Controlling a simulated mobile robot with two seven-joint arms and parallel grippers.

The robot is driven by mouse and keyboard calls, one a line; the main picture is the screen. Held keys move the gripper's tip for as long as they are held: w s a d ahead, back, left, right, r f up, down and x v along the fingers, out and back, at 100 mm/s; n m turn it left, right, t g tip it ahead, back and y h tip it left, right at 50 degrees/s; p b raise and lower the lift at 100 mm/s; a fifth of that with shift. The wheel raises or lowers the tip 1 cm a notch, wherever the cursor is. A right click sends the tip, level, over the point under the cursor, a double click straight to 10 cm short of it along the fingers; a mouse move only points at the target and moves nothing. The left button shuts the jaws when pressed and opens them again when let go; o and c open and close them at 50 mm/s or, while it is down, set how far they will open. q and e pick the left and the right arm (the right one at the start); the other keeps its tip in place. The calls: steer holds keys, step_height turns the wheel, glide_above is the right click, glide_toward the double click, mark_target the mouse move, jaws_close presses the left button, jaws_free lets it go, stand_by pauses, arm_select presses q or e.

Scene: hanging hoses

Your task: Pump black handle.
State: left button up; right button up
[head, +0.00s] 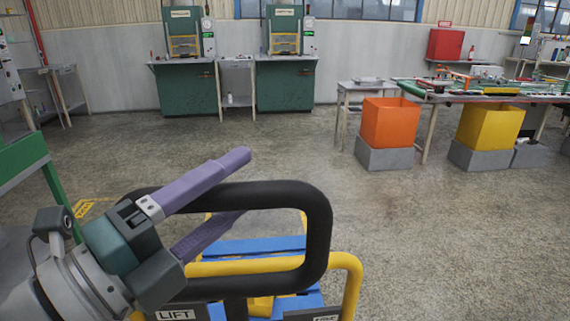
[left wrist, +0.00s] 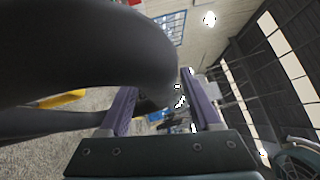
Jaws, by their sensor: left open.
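The black handle (head: 318,222) is a thick rounded loop in the lower middle of the head view. It rises above a blue and yellow cart-like frame with a LIFT label (head: 176,314). My left gripper (head: 240,185) is at the handle's upper left, its two purple fingers spread apart. In the head view one finger shows above the handle's top bar and the other below it. In the left wrist view the handle (left wrist: 90,50) looms large, reaching between the open fingers of the gripper (left wrist: 165,100). I cannot tell whether they touch. My right gripper is not in view.
The yellow tube frame (head: 350,275) and blue slats (head: 255,247) lie below the handle. Orange (head: 388,122) and yellow (head: 488,126) bins stand at the right by a workbench. Green machine cabinets (head: 285,84) line the back wall. The concrete floor between is clear.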

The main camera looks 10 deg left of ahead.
arm_select(q)
steer(key=shift+x, duration=1.1)
jaws_close()
stand_by(0.7)
